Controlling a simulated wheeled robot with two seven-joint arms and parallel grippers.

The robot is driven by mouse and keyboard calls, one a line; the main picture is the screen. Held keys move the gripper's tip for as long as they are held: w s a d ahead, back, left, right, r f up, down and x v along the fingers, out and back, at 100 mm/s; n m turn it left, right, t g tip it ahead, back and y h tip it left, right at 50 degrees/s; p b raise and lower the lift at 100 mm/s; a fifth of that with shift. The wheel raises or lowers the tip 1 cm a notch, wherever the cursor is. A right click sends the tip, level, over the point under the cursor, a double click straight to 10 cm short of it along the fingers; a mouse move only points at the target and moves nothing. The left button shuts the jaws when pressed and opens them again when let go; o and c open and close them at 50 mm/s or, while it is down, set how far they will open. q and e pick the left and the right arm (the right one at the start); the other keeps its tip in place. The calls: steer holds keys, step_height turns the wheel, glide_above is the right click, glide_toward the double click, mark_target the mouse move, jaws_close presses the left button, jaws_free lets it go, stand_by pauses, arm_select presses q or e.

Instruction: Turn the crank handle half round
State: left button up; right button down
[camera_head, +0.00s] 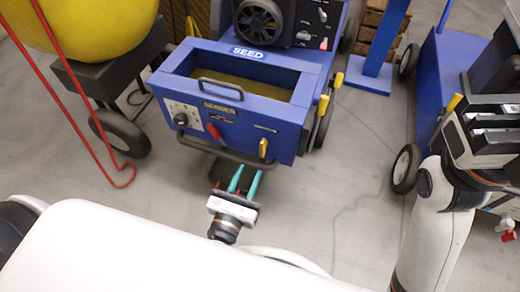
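A blue seed machine (283,121) with an open hopper stands ahead of me. A short red-gripped lever (215,132) on its front face may be the crank handle, but I cannot be sure. A black curved bar (200,146) runs across the front below it. My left gripper (249,171) is in front of the machine, just below this bar, its two teal fingers spread apart with nothing seen between them. It is apart from the red lever. My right arm (435,220) is raised at the right; its fingers cannot be made out.
Yellow levers (263,148) stick out from the machine's front and right side. A control plate with a black knob (181,119) is on the front left. A yellow tank on a wheeled cart (90,25) with red rods stands left. Another blue wheeled machine (445,75) stands right. Grey floor (340,190) lies between.

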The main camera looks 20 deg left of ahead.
mark_target(261, 146)
arm_select(q)
steer(key=w, duration=0.9)
steer(key=shift+d, duration=0.15)
steer(key=shift+s, duration=0.1)
jaws_close()
